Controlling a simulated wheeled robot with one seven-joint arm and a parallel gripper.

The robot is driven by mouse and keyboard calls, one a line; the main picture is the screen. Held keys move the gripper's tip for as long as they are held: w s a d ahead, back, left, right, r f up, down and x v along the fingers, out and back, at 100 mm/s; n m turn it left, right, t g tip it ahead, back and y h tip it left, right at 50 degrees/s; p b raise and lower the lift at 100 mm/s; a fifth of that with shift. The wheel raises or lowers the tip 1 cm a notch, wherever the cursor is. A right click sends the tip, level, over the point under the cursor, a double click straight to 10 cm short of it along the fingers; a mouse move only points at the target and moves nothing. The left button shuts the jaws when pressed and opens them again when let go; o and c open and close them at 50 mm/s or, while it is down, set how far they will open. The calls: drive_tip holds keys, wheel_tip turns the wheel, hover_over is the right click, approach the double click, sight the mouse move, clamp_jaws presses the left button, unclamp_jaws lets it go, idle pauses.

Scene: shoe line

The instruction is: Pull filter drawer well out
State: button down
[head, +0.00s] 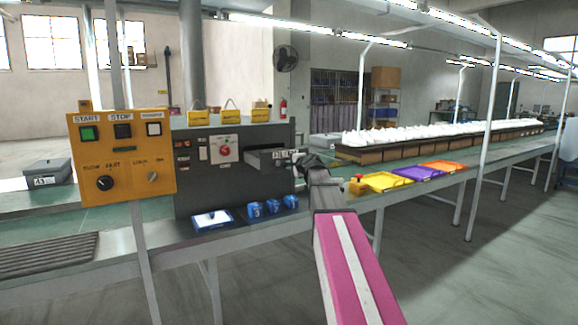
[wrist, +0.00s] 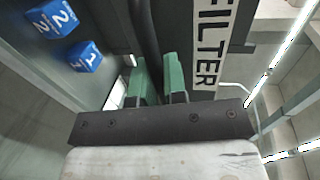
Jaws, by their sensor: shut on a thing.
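The filter drawer (head: 262,158) sits in the dark machine cabinet (head: 205,185) on the line. It stands part way out, with its open top edge showing in the head view. Its white FILTER label (wrist: 210,45) fills the upper middle of the wrist view. My gripper (wrist: 160,80) has green fingers shut on the dark bar-like drawer handle (wrist: 149,45), beside the label. In the head view my gripper (head: 302,160) is at the drawer's front, and my arm and wrist partly hide that front.
Blue numbered cubes (head: 272,205) and a blue-and-white tray (head: 212,219) lie on the bench below the drawer. A yellow box with a red button (head: 357,186) and coloured trays (head: 388,181) stand to the right. A yellow control panel (head: 122,158) is at left.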

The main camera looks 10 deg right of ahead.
drive_tip(key=c, duration=1.2)
unclamp_jaws()
drive_tip(key=v, duration=1)
drive_tip(key=shift+s+d, duration=0.15)
drive_tip(key=shift+s, duration=0.2)
